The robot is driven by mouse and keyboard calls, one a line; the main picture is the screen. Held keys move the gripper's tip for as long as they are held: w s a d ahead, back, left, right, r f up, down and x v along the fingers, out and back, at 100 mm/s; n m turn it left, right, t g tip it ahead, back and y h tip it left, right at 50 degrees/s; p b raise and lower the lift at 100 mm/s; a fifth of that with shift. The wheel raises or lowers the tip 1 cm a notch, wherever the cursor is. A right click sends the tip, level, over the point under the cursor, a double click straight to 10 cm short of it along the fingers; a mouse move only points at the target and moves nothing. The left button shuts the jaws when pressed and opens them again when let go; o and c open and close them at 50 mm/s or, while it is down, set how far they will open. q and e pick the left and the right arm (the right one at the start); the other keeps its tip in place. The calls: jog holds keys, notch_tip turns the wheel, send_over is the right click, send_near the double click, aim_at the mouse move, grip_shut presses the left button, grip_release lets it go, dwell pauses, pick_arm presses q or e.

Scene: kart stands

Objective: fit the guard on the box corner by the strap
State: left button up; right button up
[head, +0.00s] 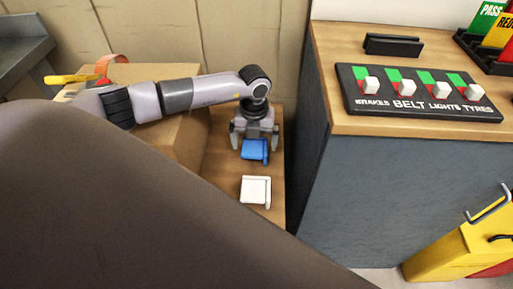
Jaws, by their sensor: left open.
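My left gripper (255,139) is open and points down, with its fingers on either side of a small blue angled piece (254,151), which looks like a corner guard. I cannot tell whether the fingers touch it. A similar white piece (255,190) lies on the wooden surface, nearer than the blue one. The cardboard box (186,140) stands to the left, partly hidden behind my left arm. An orange strap (112,60) loops up at its far left top. The box's lower left is out of sight. My right gripper is not in view.
The wooden surface (272,205) is narrow beside a taller grey cabinet with a wooden top (335,60). A labelled switch panel (415,92) and a black holder (392,45) sit on that top. A yellow object (68,79) lies by the strap. A yellow case (450,255) stands lower right.

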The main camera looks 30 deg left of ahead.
aim_at(255, 144)
pick_arm(q)
jog(key=shift+f, duration=0.15)
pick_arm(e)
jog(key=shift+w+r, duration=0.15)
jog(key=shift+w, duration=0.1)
pick_arm(q)
jog(key=c, duration=1.1)
notch_tip(255, 144, up, 20)
jog(key=p, duration=0.1)
jog(key=shift+p, duration=0.35)
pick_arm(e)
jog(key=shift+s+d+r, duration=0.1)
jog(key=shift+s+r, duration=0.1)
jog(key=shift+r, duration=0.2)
